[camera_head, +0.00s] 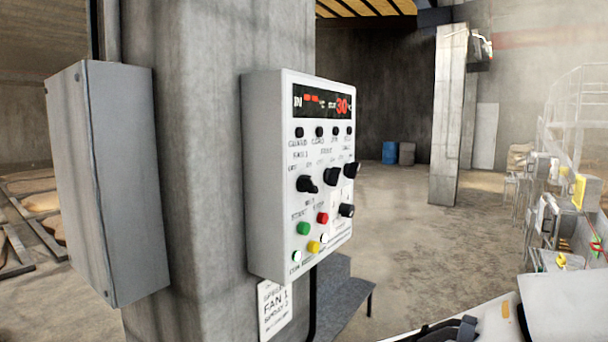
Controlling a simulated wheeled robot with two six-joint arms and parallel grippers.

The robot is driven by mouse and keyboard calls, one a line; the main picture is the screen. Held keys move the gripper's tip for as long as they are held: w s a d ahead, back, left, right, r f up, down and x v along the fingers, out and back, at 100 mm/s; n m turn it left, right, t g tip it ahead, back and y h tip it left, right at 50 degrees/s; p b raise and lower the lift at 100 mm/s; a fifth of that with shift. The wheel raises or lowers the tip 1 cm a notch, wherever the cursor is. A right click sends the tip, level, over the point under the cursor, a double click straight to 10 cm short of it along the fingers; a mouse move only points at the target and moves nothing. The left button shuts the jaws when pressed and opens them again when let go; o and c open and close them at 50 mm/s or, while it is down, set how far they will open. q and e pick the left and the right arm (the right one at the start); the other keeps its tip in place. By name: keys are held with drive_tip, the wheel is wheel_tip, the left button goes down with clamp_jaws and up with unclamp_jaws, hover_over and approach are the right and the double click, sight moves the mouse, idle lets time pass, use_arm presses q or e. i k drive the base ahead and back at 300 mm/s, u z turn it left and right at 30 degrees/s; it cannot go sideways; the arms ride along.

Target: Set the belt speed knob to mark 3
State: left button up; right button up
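A white control panel (298,172) on a concrete pillar faces right and toward me. It carries several black knobs, among them a left knob (307,184), a middle knob (333,176), a right knob (351,170) and a lower knob (346,210). Their labels are too small to read, so I cannot tell whether any is the belt speed knob or which mark it points to. The panel's display (322,101) shows red dashes and a red 30.
A grey box (110,185) juts from the pillar's left. Equipment with yellow parts (580,190) lines the right side. A blue drum (389,152) stands far back. Concrete floor (410,220) is open in the middle.

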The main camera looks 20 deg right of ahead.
sight(347, 210)
drive_tip(key=z, duration=2.85)
drive_tip(key=k, duration=0.8)
drive_tip(key=u, duration=1.75)
drive_tip(key=i, duration=1)
drive_tip(key=z, duration=0.05)
